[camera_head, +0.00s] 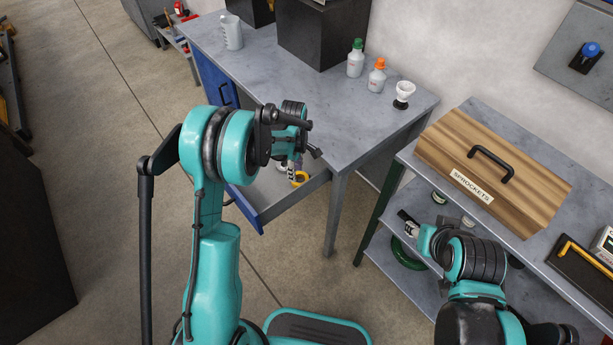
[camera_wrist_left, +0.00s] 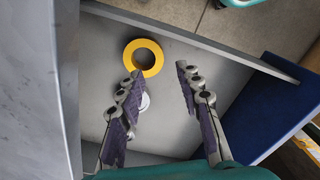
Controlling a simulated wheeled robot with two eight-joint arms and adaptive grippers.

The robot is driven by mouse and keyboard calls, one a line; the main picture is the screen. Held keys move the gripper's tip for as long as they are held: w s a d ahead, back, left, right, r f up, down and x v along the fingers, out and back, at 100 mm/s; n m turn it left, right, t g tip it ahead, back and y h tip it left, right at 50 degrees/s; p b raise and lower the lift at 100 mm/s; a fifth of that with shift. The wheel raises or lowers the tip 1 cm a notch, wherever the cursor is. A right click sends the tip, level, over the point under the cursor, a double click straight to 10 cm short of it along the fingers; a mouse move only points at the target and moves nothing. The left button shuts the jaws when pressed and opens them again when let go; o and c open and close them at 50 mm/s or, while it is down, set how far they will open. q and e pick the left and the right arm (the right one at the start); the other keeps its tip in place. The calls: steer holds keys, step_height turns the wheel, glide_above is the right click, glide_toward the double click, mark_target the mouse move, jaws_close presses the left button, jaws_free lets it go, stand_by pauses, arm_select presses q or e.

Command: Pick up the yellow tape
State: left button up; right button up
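The yellow tape (camera_wrist_left: 143,43) is a ring lying flat in the open drawer. In the head view a small part of the yellow tape (camera_head: 301,177) shows below my left gripper, which hides the rest. My left gripper (camera_wrist_left: 160,74) is open and empty above the drawer, pointing down. In the left wrist view the tape is just past the fingertips, closer to the left finger. My right gripper (camera_head: 409,222) is beside the right-hand shelf; its fingers are too small to read.
A white round object (camera_wrist_left: 145,101) lies in the drawer (camera_wrist_left: 205,44), partly behind a finger. The drawer's blue front (camera_head: 243,207) and the workbench (camera_head: 352,125) bound the space. Bottles stand on the bench. A wooden sprockets box (camera_head: 540,190) is on the right-hand shelf.

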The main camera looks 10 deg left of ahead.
mark_target(297, 184)
arm_select(q)
step_height(297, 184, down, 8)
steer(key=b, duration=0.3)
steer(key=shift+d+r, duration=0.15)
steer(key=shift+r, duration=0.1)
jaws_close()
